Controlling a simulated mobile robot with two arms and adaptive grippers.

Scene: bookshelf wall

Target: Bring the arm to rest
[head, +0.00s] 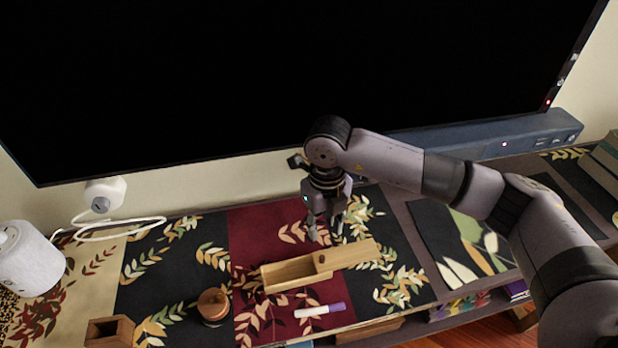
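My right arm comes in from the right side of the head view, bent at the elbow. Its gripper (324,230) points down over the patterned cloth, just behind a wooden box. The two fingers look apart, with nothing visible between them. The wooden box (290,286) has its sliding lid (346,256) pushed partly off to the right. The gripper appears apart from the box, though its exact height above the cloth is hard to judge. My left gripper is not in view.
A white and purple marker (318,310) lies before the box. A round wooden pot (213,306), a square wooden holder (110,331) and a white cylinder (28,262) stand left. A large black screen (270,80) and a soundbar (480,138) are behind. The cloth's left middle has room.

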